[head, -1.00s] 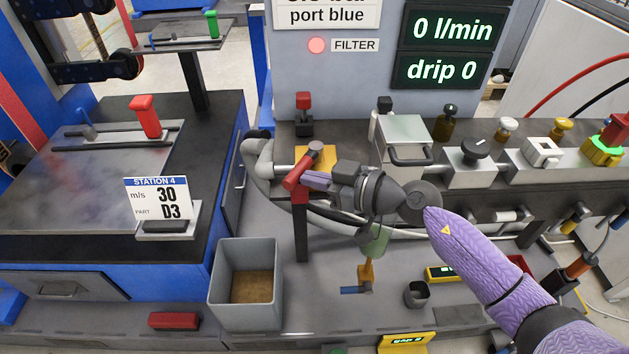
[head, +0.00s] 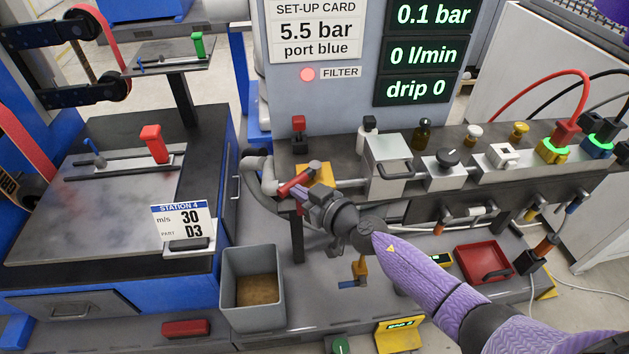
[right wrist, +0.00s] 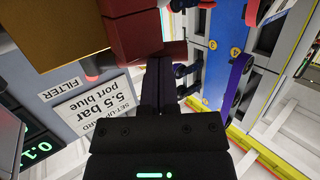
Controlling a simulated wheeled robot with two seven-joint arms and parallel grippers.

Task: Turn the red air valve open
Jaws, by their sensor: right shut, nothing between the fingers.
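The red air valve handle (head: 294,182) sits on a yellow valve body (head: 322,181) at the left end of the pipe line. The handle slants down to the left across the body. My right gripper (head: 309,190) is shut and empty, its fingertips against or very close to the handle's right side. In the right wrist view the shut fingers (right wrist: 158,82) are beside the large red handle (right wrist: 148,38), with the yellow body (right wrist: 70,35) to the left. Contact cannot be told for sure. My left gripper is not in view.
The display (head: 430,17) reads 0.1 bar, 0 l/min and drip 0. The set-up card (head: 315,28) says 5.5 bar, port blue. A grey bin (head: 252,280) stands below the valve. A metal filter block (head: 390,165) and black knob (head: 447,158) are to the right.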

